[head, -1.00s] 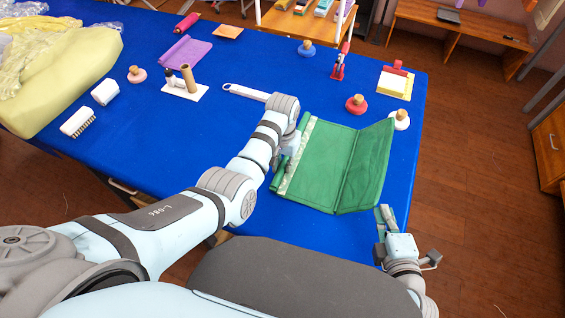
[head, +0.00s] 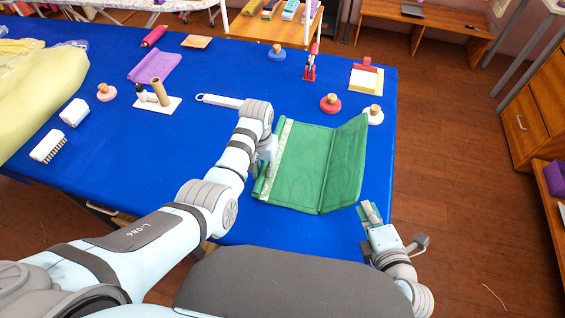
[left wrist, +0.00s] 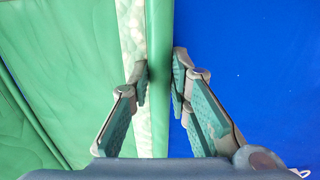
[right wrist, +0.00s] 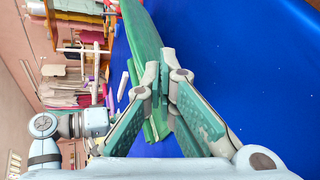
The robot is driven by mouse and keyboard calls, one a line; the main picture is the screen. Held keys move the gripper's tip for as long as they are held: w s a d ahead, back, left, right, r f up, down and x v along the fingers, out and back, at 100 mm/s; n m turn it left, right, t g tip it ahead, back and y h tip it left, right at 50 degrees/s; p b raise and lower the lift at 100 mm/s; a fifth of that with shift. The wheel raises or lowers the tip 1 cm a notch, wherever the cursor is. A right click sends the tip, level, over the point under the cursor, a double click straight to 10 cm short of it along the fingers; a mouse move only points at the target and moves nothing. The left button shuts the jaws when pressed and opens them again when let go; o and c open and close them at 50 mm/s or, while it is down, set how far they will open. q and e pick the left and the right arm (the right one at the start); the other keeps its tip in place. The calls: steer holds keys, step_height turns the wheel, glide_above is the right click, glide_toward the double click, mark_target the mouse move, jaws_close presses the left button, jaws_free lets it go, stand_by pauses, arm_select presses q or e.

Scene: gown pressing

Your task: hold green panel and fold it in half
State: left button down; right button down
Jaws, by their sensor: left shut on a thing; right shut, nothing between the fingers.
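The green panel (head: 300,170) lies on the blue table with a pale strip (head: 276,160) along its left edge. Its right part (head: 343,165) stands tilted up from a crease. My left gripper (head: 264,170) is shut on the panel's left edge; in the left wrist view, the green edge (left wrist: 159,40) runs between the fingertips (left wrist: 158,72). My right gripper (head: 370,212) is shut and empty near the panel's lower right corner, by the table edge. In the right wrist view, its fingertips (right wrist: 162,70) appear in front of the panel (right wrist: 140,35); whether they touch it is unclear.
Pink (head: 331,103) and white (head: 372,116) round-based pieces with wooden knobs stand just behind the panel. A white-handled tool (head: 218,100) lies behind my left arm.

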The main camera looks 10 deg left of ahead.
mark_target(347, 205)
steer(key=a+r+m, duration=0.1)
steer(key=w+a+r+m, duration=0.1)
steer(key=a, duration=0.1)
steer(key=a+m, duration=0.1)
steer(key=shift+w+a+r+t, duration=0.25)
steer(key=shift+r+t, duration=0.05)
steer(key=shift+r, duration=0.1)
steer(key=d+r, duration=0.4)
steer(key=d, duration=0.2)
steer(key=shift+s+r, duration=0.35)
steer(key=shift+r, duration=0.05)
